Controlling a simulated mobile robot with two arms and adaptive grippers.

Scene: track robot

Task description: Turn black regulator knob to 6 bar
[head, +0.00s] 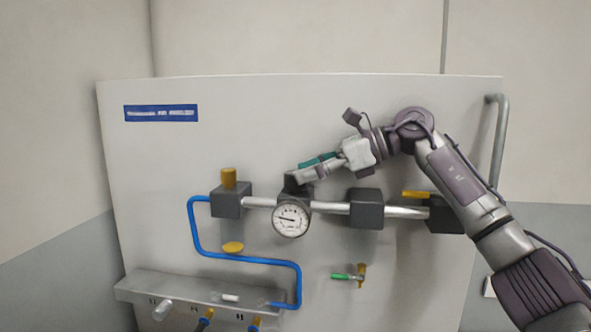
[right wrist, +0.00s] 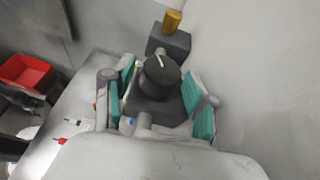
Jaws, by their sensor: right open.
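The black regulator knob (right wrist: 160,75), with a white pointer line on top, sits on a dark block in the pipe line. My right gripper (head: 304,171) is open at the knob. In the right wrist view its two teal-padded fingers stand on either side of the knob, with a visible gap at the right finger; whether the left finger touches is unclear. In the head view the fingers partly hide the knob (head: 292,184). The round white pressure gauge (head: 290,220) hangs just below, its needle pointing left; its numbers are too small to read. My left gripper is not in view.
A yellow-capped dark block (head: 230,199) is left of the gauge, another dark block (head: 367,209) right of it. A blue hose (head: 245,256) runs down to a grey ledge (head: 185,296).

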